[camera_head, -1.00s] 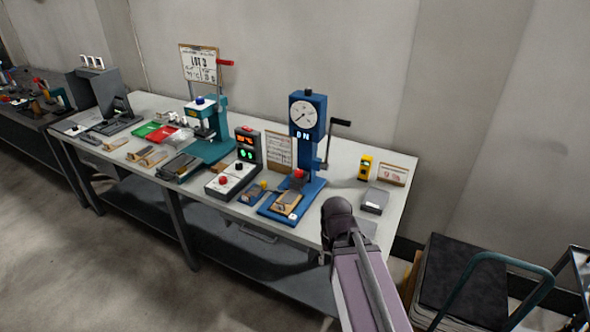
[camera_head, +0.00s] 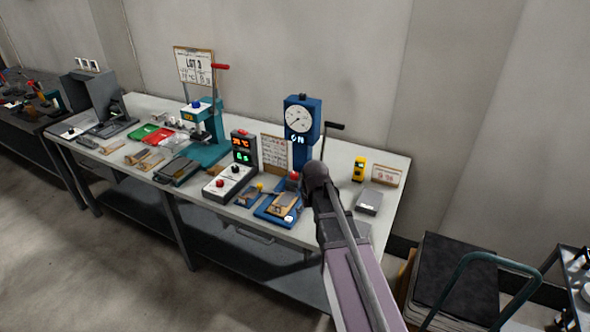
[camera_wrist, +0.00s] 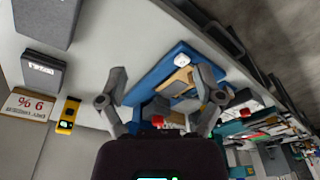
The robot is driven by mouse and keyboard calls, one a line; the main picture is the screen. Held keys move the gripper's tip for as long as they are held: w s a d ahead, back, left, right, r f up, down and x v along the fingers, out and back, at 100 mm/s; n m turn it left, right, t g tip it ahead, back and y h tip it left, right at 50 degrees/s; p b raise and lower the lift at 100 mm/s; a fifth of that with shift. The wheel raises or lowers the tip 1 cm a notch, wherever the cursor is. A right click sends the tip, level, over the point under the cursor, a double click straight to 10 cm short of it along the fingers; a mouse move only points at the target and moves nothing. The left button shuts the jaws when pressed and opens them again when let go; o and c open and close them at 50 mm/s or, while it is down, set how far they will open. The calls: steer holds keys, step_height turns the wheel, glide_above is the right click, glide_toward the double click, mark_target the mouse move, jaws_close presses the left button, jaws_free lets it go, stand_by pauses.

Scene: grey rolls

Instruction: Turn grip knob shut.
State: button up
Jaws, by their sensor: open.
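A blue tester (camera_head: 299,119) with a round dial and a dark crank stands on the bench. A red knob (camera_head: 293,177), seemingly the grip knob, sits low on it above the base. The red knob also shows in the wrist view (camera_wrist: 158,121), beyond my gripper. My gripper (camera_wrist: 162,82) is open and empty, its fingers spread left and right of the tester's blue base (camera_wrist: 140,88) as seen in that view. I cannot tell its height over the base. In the head view my arm covers the right of the tester's lower part and hides the fingers.
A control box (camera_head: 228,181) with red and black buttons stands left of the tester, a teal press (camera_head: 203,136) beyond it. A cart (camera_head: 500,285) stands right of the bench (camera_head: 385,235).

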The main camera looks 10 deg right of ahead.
mark_target(294, 173)
steer(key=w+r+t+p, duration=0.1)
steer(key=w+r+p, duration=0.1)
steer(key=w, duration=1)
steer(key=w+r+n+t+p, duration=0.1)
steer(key=w+r, duration=0.3)
steer(key=w, duration=0.8)
steer(key=shift+w+d+r+t+p, duration=0.15)
steer(key=shift+d+r+t+p, duration=0.25)
steer(key=shift+p, duration=0.35)
steer(key=shift+w+f, duration=0.1)
steer(key=shift+f, duration=0.1)
steer(key=b+x, duration=1.2)
steer(key=x, duration=0.1)
steer(key=shift+a+f+b, duration=0.2)
steer(key=shift+a+b, duration=0.05)
steer(key=shift+b, duration=0.1)
steer(key=c, duration=1.2)
